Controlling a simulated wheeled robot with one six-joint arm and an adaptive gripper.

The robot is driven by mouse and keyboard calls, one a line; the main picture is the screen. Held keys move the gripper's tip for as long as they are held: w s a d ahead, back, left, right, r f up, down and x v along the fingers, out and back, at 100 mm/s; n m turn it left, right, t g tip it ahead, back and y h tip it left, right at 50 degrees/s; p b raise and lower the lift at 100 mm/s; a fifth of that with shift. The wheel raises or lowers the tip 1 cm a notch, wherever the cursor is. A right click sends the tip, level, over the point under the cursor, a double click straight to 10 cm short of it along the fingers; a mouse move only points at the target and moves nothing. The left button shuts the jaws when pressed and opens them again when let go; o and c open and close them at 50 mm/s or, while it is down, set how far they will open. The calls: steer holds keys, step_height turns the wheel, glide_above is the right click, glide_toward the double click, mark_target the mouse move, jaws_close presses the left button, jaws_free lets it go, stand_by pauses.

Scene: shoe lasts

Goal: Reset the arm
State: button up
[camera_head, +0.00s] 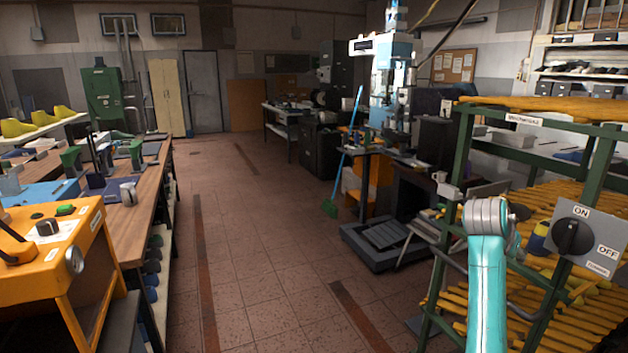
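My arm shows at the lower right as a teal link with a grey joint at its top, in front of the green-framed rack (463,150). My gripper is not visible in this view, so I cannot see whether it holds anything. A grey switch box (600,236) with a black knob and ON/OFF labels is close to the right of my arm.
A wooden workbench (128,222) with tools and an orange machine (62,245) stand on the left. The tiled floor (235,240) between is clear.

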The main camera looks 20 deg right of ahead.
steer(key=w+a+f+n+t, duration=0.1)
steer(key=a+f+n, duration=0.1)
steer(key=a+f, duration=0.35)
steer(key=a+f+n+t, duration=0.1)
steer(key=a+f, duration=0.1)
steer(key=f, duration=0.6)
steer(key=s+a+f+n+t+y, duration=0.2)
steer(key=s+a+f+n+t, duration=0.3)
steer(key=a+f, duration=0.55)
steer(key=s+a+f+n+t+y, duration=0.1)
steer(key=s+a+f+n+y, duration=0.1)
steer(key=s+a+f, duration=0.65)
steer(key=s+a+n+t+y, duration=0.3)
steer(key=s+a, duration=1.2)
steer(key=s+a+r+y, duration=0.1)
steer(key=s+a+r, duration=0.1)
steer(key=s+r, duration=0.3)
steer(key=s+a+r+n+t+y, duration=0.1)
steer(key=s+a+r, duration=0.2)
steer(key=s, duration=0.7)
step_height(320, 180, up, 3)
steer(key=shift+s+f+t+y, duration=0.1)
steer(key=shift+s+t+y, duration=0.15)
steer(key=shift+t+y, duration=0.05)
